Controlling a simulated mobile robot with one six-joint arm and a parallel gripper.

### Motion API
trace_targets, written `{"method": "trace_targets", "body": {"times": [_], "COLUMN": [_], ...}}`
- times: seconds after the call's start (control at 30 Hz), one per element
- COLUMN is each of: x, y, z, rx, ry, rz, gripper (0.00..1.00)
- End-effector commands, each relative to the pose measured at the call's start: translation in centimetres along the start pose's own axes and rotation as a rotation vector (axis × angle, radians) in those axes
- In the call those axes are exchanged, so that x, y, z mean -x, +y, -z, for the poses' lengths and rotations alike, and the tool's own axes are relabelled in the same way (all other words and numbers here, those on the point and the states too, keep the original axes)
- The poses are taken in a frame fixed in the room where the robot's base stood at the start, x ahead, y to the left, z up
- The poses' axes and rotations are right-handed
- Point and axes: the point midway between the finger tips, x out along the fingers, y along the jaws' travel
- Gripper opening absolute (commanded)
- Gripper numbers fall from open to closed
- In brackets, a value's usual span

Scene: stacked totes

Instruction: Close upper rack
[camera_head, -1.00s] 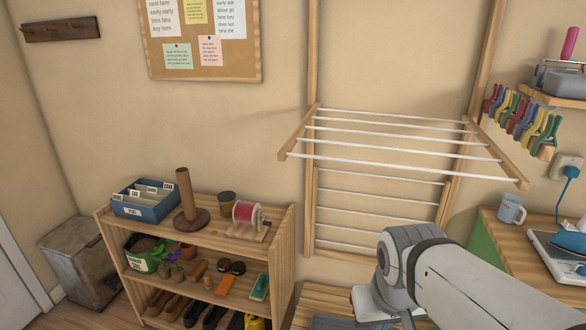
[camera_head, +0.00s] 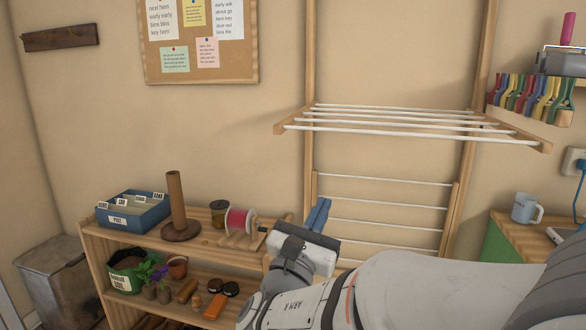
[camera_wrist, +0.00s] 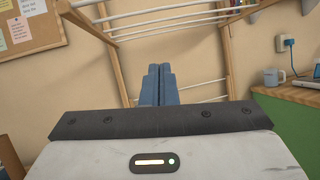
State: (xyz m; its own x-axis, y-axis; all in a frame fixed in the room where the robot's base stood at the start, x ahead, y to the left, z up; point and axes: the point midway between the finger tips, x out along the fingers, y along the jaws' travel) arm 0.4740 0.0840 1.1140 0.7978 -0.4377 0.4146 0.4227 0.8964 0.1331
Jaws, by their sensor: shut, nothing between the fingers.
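The upper rack (camera_head: 410,128) is a wooden frame with several white rods. It sticks out from the wall frame, folded down to about level, in the head view. In the wrist view its rods (camera_wrist: 160,14) cross the top of the picture. Below it, a lower rack (camera_head: 385,202) lies close to the wall frame, partly hidden by my arm. My gripper (camera_head: 319,214) has blue fingers pressed together with nothing between them. It is below the upper rack, apart from it, pointing up. The fingers also show in the wrist view (camera_wrist: 157,84), in front of the wall frame.
A wooden shelf (camera_head: 100,236) at left holds a blue file box (camera_head: 135,212), a brown post (camera_head: 177,205) and a red spool (camera_head: 239,222). At right, a counter carries a mug (camera_head: 526,208). Colored clips (camera_head: 535,98) hang at upper right. A cork board (camera_head: 200,74) is on the wall.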

Motion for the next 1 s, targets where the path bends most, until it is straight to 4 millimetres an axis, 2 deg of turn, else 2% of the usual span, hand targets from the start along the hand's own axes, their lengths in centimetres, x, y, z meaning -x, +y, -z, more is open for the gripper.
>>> {"method": "trace_targets", "body": {"times": [0.03, 0.1, 0.2, 0.3, 0.47, 0.8, 1.0], "x": [1.0, 1.9, 2.6, 2.2, -0.1, -7.1, -8.6], "y": [1.8, 3.6, 5.1, 5.7, 6.1, 7.6, 8.1], "z": [0.3, -0.2, -0.7, -1.1, -1.5, -2.5, -4.9], "rx": [0.014, 0.028, 0.038, 0.041, 0.041, 0.040, 0.038], "ry": [-0.043, -0.091, -0.134, -0.149, -0.150, -0.148, -0.148], "rz": [-0.067, -0.133, -0.187, -0.203, -0.201, -0.201, -0.203], "gripper": [0.00, 0.00, 0.00, 0.00, 0.00, 0.00, 0.00]}}
